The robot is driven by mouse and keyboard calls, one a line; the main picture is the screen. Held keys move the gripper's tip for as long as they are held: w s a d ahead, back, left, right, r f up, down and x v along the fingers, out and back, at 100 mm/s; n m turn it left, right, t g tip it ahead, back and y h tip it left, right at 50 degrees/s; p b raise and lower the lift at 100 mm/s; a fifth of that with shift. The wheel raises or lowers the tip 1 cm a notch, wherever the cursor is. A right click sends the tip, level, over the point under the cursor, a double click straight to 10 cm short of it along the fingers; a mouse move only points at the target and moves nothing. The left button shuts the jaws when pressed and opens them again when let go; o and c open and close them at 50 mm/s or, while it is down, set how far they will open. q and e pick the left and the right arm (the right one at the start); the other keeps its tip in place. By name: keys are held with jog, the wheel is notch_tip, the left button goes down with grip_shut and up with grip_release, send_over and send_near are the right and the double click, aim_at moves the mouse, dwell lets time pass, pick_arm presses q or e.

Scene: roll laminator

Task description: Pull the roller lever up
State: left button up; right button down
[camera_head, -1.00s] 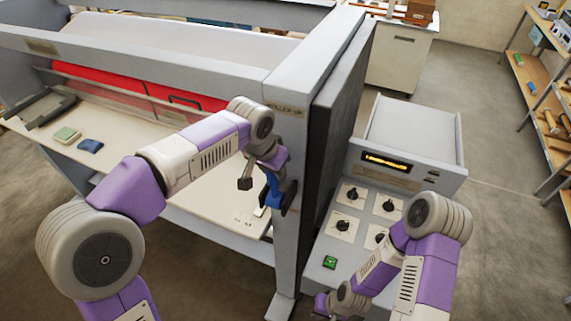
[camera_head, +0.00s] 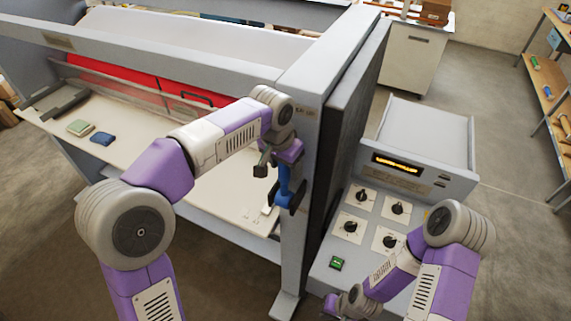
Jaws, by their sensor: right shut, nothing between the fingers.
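The blue roller lever (camera_head: 284,187) is on the laminator's grey end post, below my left wrist, which hides its upper part. My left gripper (camera_head: 279,183) is at the lever, with its dark fingers apart on either side of the blue part. I cannot tell whether either finger touches it. My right gripper (camera_head: 343,302) is low in the picture, in front of the control panel, shut and empty. My arm partly hides it.
The laminator's white bed (camera_head: 225,195) and red rollers (camera_head: 135,82) lie left of the post. The control panel (camera_head: 340,245) with several dials and a green switch stands right of it. Green and blue pads (camera_head: 80,127) lie on the bed. Shelves (camera_head: 550,85) stand far right.

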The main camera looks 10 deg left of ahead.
pick_arm(q)
jog(key=v, duration=0.7)
jog(key=shift+s+a+r, duration=0.1)
jog(key=shift+s+r, duration=0.05)
jog(key=shift+r, duration=0.15)
dwell(0.3)
